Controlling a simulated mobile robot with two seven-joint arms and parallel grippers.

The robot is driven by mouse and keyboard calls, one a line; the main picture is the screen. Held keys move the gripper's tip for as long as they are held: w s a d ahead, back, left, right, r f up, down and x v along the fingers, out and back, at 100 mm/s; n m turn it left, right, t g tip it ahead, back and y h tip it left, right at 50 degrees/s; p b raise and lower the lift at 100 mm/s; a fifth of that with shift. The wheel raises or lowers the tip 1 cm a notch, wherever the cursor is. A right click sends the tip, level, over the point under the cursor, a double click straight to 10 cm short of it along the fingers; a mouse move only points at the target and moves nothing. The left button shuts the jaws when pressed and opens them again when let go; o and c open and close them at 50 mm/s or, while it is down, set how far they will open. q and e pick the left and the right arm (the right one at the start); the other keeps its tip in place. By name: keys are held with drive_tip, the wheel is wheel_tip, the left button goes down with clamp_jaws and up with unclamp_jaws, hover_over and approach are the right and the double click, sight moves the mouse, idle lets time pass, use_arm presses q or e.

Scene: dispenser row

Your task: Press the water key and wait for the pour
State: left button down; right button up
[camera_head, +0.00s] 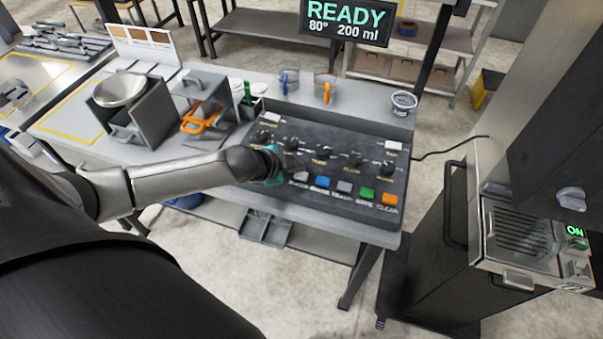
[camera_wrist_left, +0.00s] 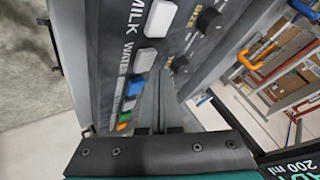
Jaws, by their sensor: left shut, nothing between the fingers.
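The control panel (camera_head: 325,160) on the counter has a row of knobs and a row of coloured keys. In the left wrist view the water key (camera_wrist_left: 145,60) is a pale block beside the label WATER, with the white milk key (camera_wrist_left: 160,18) above it. My left gripper (camera_head: 271,164) is over the left part of the panel and hides some keys. In the wrist view its shut, empty fingertips (camera_wrist_left: 158,76) are close to the water key; I cannot tell whether they touch it. The display (camera_head: 346,22) reads READY, 80°, 200 ml. My right gripper is not in view.
Blue (camera_head: 322,182), green (camera_head: 366,194) and orange (camera_head: 389,199) keys lie to the right in the row. Two glass cups, one with an orange handle (camera_head: 326,88), stand behind the panel. A metal bowl (camera_head: 119,89) is at the left. A machine (camera_head: 525,235) stands at the right.

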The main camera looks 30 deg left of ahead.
sight(298, 177)
use_arm(q)
drive_tip(key=shift+f, duration=0.35)
drive_tip(key=shift+f+b, duration=0.3)
drive_tip(key=shift+f, duration=0.15)
idle(0.5)
idle(0.4)
drive_tip(key=shift+r+p, duration=0.9)
drive_tip(key=shift+p, duration=0.15)
wheel_tip(298, 177, up, 5)
drive_tip(key=p, duration=0.5)
drive_tip(key=shift+r, duration=0.1)
